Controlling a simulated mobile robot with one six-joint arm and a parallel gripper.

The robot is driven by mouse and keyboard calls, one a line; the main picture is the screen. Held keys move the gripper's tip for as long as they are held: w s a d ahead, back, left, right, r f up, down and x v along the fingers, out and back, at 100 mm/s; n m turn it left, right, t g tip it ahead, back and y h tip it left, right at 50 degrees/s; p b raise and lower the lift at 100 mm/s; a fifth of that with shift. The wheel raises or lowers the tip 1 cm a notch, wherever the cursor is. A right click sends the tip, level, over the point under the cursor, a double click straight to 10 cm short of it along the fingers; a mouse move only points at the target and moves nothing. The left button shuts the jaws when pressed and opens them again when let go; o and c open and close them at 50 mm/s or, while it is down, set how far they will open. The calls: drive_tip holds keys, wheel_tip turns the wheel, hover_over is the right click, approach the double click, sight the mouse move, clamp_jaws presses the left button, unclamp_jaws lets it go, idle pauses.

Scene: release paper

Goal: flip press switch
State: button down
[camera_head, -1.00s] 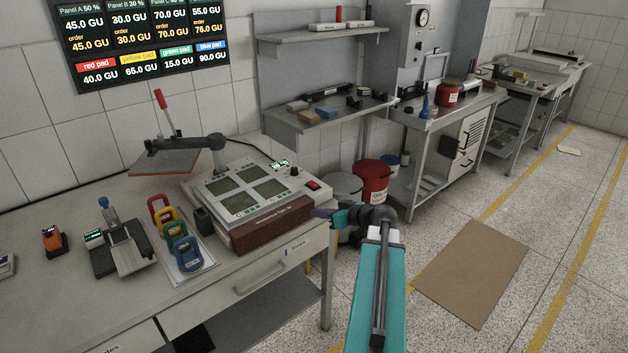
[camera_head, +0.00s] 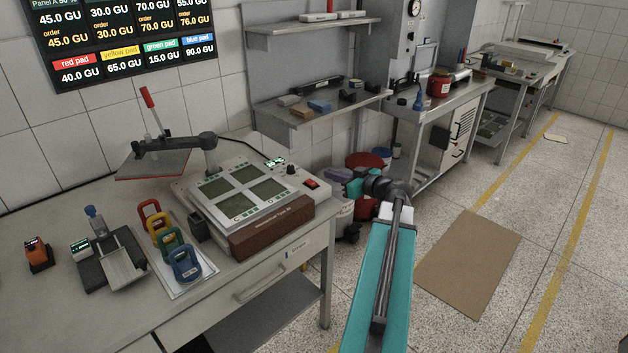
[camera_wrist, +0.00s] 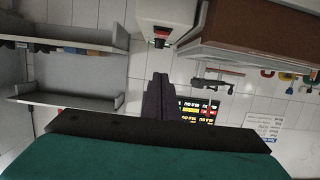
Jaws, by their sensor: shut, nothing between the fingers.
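The press machine is a white box with a brown front (camera_head: 270,229) and several dark green panels, near the right end of the bench. Its red press switch (camera_head: 311,184) is at the right corner of the top. In the wrist view the red switch (camera_wrist: 160,43) shows on the white casing, just above my fingertips in the picture. My gripper (camera_head: 334,174) has dark purple fingers, shut and empty. It is right of the switch in the head view, apparently apart from it. The shut fingers (camera_wrist: 159,77) also show in the wrist view. The switch's exact tilt is too small to tell.
Colored padlock-shaped pieces (camera_head: 172,240) stand on a white tray left of the machine. A hinged plate with a red-handled lever (camera_head: 152,110) stands behind. A wall shelf (camera_head: 318,112) hangs at the back. A red drum (camera_head: 368,160) stands beyond the bench end.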

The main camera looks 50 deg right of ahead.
drive_tip(key=shift+d, duration=0.15)
drive_tip(key=p, duration=0.4)
hover_over(314, 184)
wheel_tip(314, 184, down, 2)
drive_tip(key=shift+f, duration=0.15)
drive_tip(key=shift+f+p, duration=0.9)
drive_tip(key=shift+f, duration=1.2)
